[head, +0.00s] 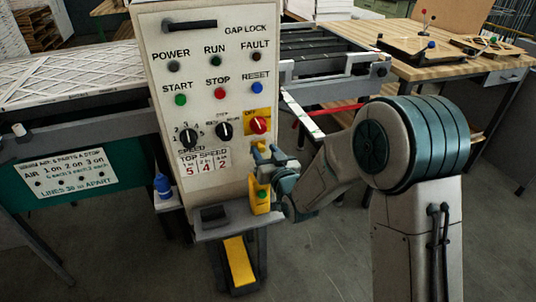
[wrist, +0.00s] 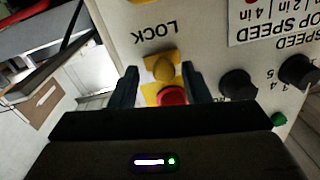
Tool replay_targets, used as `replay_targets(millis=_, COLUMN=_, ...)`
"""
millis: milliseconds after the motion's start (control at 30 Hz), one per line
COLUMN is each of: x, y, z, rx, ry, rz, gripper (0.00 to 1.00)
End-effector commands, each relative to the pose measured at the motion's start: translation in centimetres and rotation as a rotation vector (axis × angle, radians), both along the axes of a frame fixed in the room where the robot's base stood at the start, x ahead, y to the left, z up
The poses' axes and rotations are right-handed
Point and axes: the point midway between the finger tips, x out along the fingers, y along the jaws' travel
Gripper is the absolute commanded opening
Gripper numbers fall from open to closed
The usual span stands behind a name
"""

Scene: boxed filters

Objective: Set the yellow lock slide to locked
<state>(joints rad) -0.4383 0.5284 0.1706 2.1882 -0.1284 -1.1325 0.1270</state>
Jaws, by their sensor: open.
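The yellow lock slide shows in the wrist view as a round yellow knob (wrist: 165,70) on a yellow plate, beside the upside-down word LOCK. A red knob (wrist: 172,95) sits close to it on yellow backing. My gripper (wrist: 161,76) is open, with one dark finger on each side of the yellow knob. I cannot tell whether the fingers touch it. In the head view my gripper (head: 264,150) is at the lower right of the control panel (head: 210,95), just below the red knob (head: 259,125). The slide is mostly hidden there, and its set position is unclear.
Two black dials (head: 224,130) stand left of the red knob. A yellow part with a green button (head: 261,195) is below my gripper. A blue bottle (head: 163,186) stands on a ledge left of the panel. The floor at the lower right is mostly clear.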

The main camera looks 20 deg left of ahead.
Motion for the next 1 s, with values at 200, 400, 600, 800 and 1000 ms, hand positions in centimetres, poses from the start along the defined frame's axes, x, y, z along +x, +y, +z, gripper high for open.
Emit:
replay_targets(millis=200, x=-1.2, y=-1.1, z=-0.1, rx=-0.001, ry=0.001, rz=-0.001, gripper=0.43)
replay_targets(millis=400, x=-4.2, y=-3.9, z=-0.2, rx=0.000, ry=0.000, rz=-0.004, gripper=0.43)
replay_targets(millis=600, x=-7.6, y=-6.8, z=-0.2, rx=-0.002, ry=-0.001, rz=-0.005, gripper=0.43)
replay_targets(millis=800, x=-8.4, y=-7.4, z=-0.5, rx=0.005, ry=-0.004, rz=0.002, gripper=0.43)
replay_targets(millis=1000, x=-8.6, y=-7.6, z=-0.4, rx=0.007, ry=-0.002, rz=0.007, gripper=0.43)
